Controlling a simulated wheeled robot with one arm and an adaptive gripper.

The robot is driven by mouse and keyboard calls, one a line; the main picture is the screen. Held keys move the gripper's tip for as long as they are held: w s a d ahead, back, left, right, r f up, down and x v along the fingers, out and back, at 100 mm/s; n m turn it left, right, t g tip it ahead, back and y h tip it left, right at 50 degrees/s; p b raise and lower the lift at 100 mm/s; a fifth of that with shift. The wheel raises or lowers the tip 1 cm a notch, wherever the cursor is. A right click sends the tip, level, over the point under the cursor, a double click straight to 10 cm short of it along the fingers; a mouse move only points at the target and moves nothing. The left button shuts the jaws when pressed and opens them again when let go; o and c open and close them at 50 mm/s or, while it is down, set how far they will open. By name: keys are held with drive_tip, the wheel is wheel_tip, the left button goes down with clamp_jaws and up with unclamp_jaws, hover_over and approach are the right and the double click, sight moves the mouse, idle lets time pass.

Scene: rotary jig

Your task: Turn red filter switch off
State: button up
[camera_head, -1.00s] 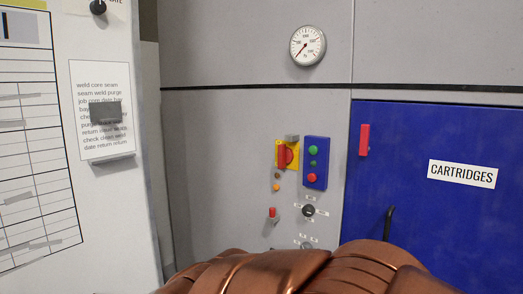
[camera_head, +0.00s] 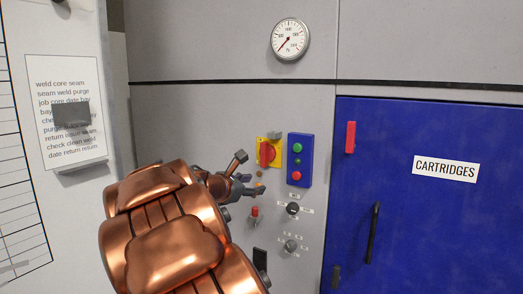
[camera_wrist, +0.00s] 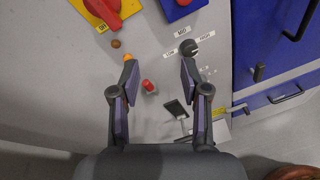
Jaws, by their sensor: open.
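A small red-capped switch (camera_head: 254,212) stands out from the grey panel, below the yellow plate; no readable label marks it as the filter switch. In the wrist view the red switch (camera_wrist: 149,86) shows between my two fingers, apart from both. A larger red rotary handle (camera_head: 267,152) sits on a yellow plate; part of it also shows at the top of the wrist view (camera_wrist: 105,10). My gripper (camera_head: 246,174) is open and empty in front of the panel, above the small switch in the head view. Its fingers (camera_wrist: 158,64) are spread in the wrist view.
A blue button box (camera_head: 300,160) stands right of the yellow plate. A black LOW/MID/HIGH knob (camera_wrist: 188,47) is close to my right finger in the wrist view. Another knob (camera_head: 290,245) sits lower. The blue CARTRIDGES door (camera_head: 420,230) has a black handle (camera_head: 373,232).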

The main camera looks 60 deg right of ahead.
sight(262, 149)
drive_tip(key=shift+w+d+r+n+t+h+p, duration=0.2)
drive_tip(key=shift+w+d+r+n+h+p, duration=0.55)
drive_tip(key=shift+d, duration=1.55)
drive_tip(key=shift+w+d+r+n+t+h, duration=0.25)
drive_tip(key=shift+w+d+r+n, duration=1)
drive_tip(key=shift+d, duration=1.05)
drive_tip(key=shift+w+d+r+n+t+h+p, duration=0.15)
drive_tip(key=shift+w+d+r+n+h+p, duration=0.6)
drive_tip(key=shift+d, duration=1.55)
drive_tip(key=shift+r+y+b, duration=0.25)
drive_tip(key=shift+r+b, duration=0.1)
drive_tip(key=shift+b, duration=0.05)
clamp_jaws()
